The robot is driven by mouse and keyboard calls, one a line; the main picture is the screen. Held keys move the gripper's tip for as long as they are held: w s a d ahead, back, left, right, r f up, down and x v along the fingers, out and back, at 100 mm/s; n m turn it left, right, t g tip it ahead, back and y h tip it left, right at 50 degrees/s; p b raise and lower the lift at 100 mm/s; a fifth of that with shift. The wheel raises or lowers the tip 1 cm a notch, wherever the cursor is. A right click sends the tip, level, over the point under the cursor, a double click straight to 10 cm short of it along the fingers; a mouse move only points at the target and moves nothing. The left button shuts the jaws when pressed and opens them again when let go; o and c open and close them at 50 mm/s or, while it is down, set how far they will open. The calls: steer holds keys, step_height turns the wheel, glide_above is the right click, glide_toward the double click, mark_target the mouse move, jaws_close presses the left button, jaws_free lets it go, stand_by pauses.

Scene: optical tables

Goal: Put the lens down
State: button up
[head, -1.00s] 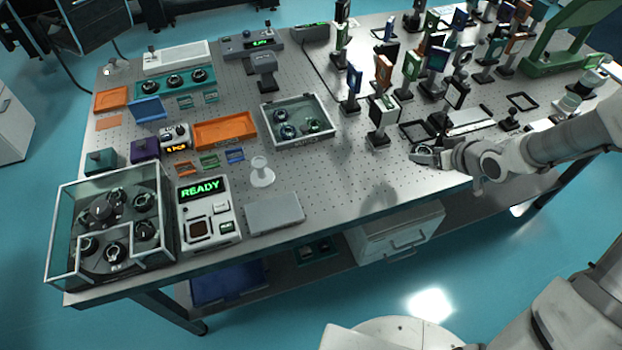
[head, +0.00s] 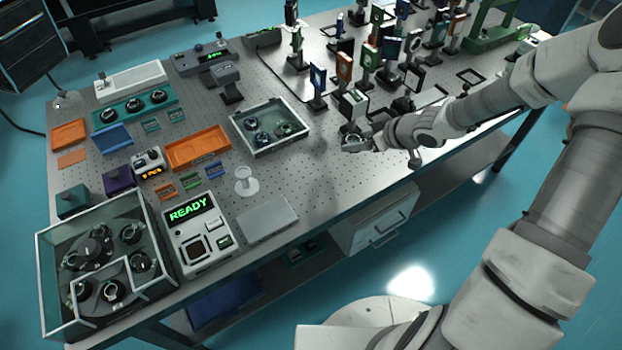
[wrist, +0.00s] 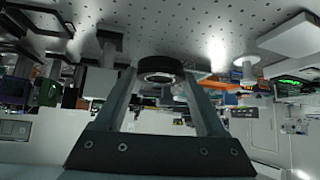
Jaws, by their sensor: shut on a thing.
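My gripper (head: 353,144) is above the front part of the perforated table, in front of a post with a pale cube mount. It is shut on a lens in a round black ring. In the wrist view the lens (wrist: 160,68) sits between the two fingertips (wrist: 160,78), with the table surface at the top of that picture. In the head view the lens is small and its details cannot be told. It appears held clear of the table. Several similar black-ringed lenses sit in a clear-walled tray (head: 300,139) left of my gripper.
A white pedestal (head: 245,180) and a flat grey plate (head: 267,218) stand further left. A device reading READY (head: 189,210) and a glass-walled case (head: 60,316) stand at the front left. Many optic posts crowd behind my gripper. Bare table lies between gripper and plate.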

steer(key=s+a+f+b, duration=0.1)
steer(key=a+f+b, duration=0.1)
steer(key=a, duration=0.1)
steer(key=s+a+f+b, duration=0.1)
steer(key=a+f+b, duration=0.1)
steer(key=a+b, duration=0.1)
steer(key=s+a+f+b, duration=0.1)
steer(key=a+f+b, duration=0.1)
steer(key=a+b, duration=0.1)
steer(key=shift+s+a+f, duration=0.2)
steer(key=shift+a+f, duration=0.15)
steer(key=shift+a, duration=0.25)
steer(key=shift+f+b, duration=0.75)
steer(key=shift+f, duration=1.15)
steer(key=shift+f, duration=0.15)
steer(key=o, duration=1.5)
